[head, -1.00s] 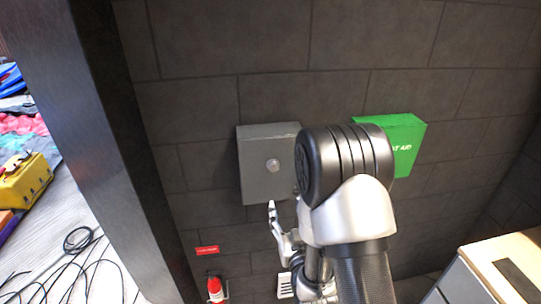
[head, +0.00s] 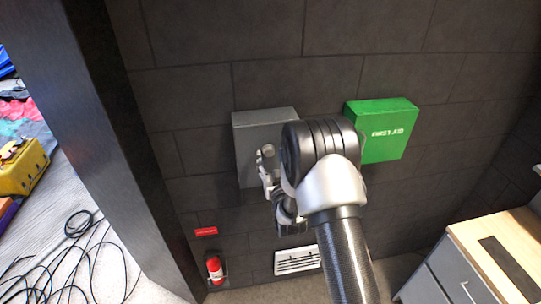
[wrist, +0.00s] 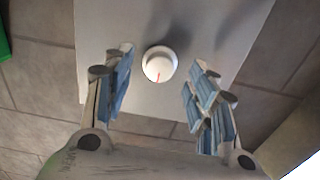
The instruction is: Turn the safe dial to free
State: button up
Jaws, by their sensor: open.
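The safe is a grey box (head: 250,133) on the dark tiled wall, left of centre in the head view; my arm covers its right part. In the wrist view its pale front face (wrist: 215,25) fills the upper middle. The round white dial (wrist: 160,62) has a red mark pointing towards the bottom of that picture. My gripper (wrist: 158,85) is open, with a blue-padded finger on each side of the dial and no visible contact. In the head view my gripper (head: 268,165) is in front of the safe and hides the dial. No lettering around the dial is readable.
A green first aid box (head: 385,130) hangs right of the safe. A fire extinguisher (head: 214,268), a red sign (head: 206,231) and a white vent (head: 297,260) are below. A wooden-topped cabinet (head: 490,255) stands at right, a dark pillar (head: 110,150) at left.

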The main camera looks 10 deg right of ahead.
jog(key=shift+w, duration=0.6)
jog(key=shift+c, duration=0.4)
jog(key=c, duration=1)
